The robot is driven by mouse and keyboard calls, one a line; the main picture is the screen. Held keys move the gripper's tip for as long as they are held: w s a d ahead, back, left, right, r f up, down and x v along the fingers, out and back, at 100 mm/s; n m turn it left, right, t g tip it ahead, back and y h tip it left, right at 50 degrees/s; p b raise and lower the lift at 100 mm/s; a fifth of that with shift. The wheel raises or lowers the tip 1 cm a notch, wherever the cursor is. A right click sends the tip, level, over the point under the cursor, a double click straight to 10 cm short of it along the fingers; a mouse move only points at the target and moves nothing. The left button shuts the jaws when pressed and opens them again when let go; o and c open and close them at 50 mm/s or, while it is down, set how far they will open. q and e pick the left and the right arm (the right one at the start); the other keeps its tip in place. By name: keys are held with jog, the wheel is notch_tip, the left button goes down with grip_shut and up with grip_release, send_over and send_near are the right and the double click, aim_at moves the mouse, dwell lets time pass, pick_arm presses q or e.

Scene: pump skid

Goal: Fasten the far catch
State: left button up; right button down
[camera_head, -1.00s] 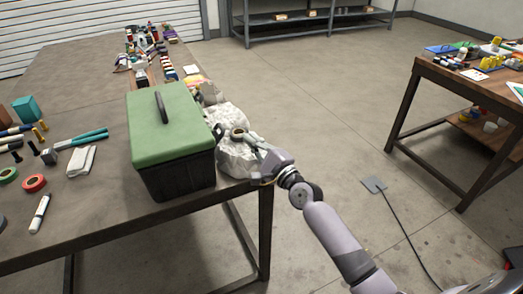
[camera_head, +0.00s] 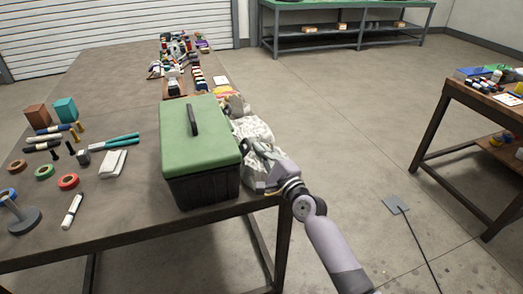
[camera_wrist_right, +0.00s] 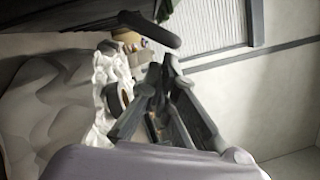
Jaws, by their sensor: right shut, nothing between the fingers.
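The toolbox has a green lid (camera_head: 200,142) with a dark handle on top and a black body (camera_head: 205,188). It stands near the table's front right corner with its lid down. I cannot clearly make out the far catch; the box's right side is mostly turned away or hidden by my gripper. My right gripper (camera_head: 252,152) is close beside the right side of the box, below lid height. In the right wrist view its fingers (camera_wrist_right: 165,88) are shut and empty. Whether they touch the box cannot be told. My left gripper is not in view.
A crumpled whitish bundle (camera_head: 252,128) lies right of the box, close to my gripper; it also fills the left of the right wrist view (camera_wrist_right: 45,110). Open floor is on the right.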

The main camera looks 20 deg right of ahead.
jog(key=shift+r+n, duration=0.2)
jog(key=shift+n, duration=0.1)
jog(key=shift+r+n+p, duration=0.3)
jog(key=shift+n+p, duration=0.2)
jog(key=shift+p, duration=0.3)
